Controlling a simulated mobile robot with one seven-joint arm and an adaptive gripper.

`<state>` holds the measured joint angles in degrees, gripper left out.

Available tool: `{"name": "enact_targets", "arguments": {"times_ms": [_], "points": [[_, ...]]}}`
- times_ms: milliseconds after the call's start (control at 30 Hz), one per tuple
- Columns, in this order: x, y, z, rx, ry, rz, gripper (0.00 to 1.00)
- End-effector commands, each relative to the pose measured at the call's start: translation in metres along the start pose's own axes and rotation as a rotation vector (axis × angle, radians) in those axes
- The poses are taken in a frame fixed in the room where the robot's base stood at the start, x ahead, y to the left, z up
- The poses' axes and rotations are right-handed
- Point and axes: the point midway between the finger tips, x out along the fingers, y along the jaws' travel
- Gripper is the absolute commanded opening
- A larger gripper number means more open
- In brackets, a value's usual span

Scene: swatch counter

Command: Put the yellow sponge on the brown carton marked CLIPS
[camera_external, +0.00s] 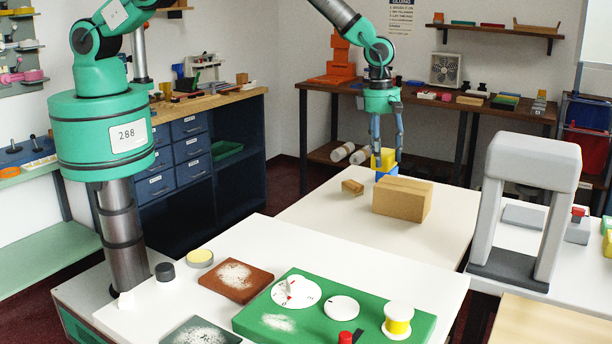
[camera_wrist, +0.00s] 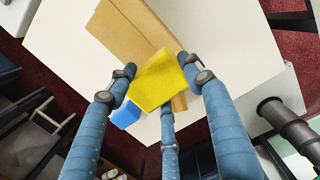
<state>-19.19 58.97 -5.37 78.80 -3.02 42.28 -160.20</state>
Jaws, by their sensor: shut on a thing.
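The yellow sponge (camera_external: 388,158) is held between the blue fingers of my gripper (camera_external: 386,150), and the sponge also shows in the wrist view (camera_wrist: 155,80) between the fingertips. In the external view it is just behind and above the left end of a brown carton (camera_external: 400,199). In the wrist view the carton (camera_wrist: 125,32) lies beyond the sponge, partly covered by it. No marking on the carton can be read. My gripper is shut on the sponge. I cannot tell whether the sponge touches anything else.
A blue block (camera_external: 383,174) shows below the sponge, behind the carton; it also shows in the wrist view (camera_wrist: 125,114). A small brown box (camera_external: 352,187) lies left of the carton. A grey arch (camera_external: 533,160) stands to the right. The white counter (camera_external: 345,227) is clear in front of the carton.

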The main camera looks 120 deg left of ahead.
Motion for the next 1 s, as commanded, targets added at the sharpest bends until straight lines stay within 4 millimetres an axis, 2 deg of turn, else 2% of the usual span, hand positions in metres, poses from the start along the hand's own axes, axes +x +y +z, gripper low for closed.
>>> {"name": "enact_targets", "arguments": {"times_ms": [500, 867, 1000], "points": [[0.003, 0.001, 0.005, 0.0, 0.001, 0.0, 0.34], [0.032, 0.001, 0.001, 0.0, 0.002, -0.001, 0.34], [0.036, 0.002, 0.001, 0.0, 0.0, 0.0, 0.34]]}}
